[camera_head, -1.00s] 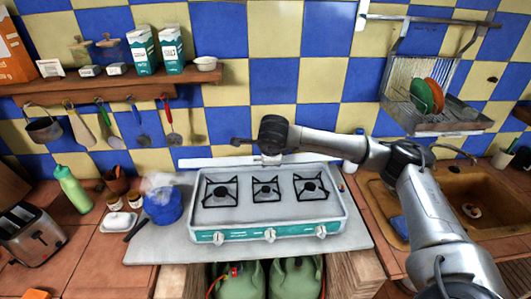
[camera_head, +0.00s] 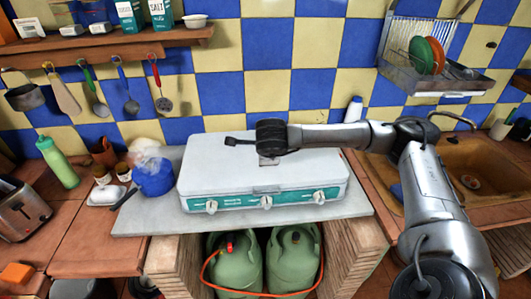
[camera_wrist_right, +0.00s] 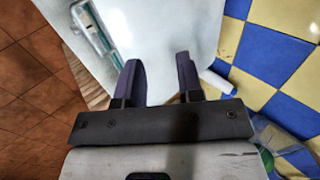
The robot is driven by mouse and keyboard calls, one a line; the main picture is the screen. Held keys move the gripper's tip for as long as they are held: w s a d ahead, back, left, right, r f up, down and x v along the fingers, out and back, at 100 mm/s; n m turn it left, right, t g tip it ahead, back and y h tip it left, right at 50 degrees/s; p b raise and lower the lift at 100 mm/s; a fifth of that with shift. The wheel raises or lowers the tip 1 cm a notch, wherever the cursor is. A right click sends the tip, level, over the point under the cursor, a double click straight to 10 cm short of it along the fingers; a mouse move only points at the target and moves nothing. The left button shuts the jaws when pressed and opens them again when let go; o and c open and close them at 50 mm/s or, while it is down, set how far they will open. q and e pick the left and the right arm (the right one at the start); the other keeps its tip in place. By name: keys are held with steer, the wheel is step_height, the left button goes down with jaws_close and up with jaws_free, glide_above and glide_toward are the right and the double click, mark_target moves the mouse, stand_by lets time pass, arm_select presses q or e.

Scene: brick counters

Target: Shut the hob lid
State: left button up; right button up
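The white hob (camera_head: 265,203) stands on a grey counter slab, its teal front panel and knobs facing me. Its white lid (camera_head: 215,165) lies flat over the top, and the burners are hidden. In the right wrist view the pale lid (camera_wrist_right: 160,30) fills the area beyond the fingers, with the teal panel at its left. My right gripper (camera_head: 232,141) is over the back middle of the lid; I cannot tell whether it touches. In the right wrist view its two dark fingers (camera_wrist_right: 159,75) are apart with nothing between them. My left gripper is not in view.
A blue pot (camera_head: 153,180) with a clear bag stands left of the hob. A white bottle (camera_head: 353,110) stands behind it at the right. Green gas bottles (camera_head: 292,260) are below. A dish rack (camera_head: 435,75) hangs above the sink (camera_head: 475,165).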

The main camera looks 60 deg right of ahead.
steer(key=p+v, duration=0.1)
steer(key=v, duration=1.3)
steer(key=shift+f, duration=0.1)
stand_by(0.4)
steer(key=shift+w, duration=0.1)
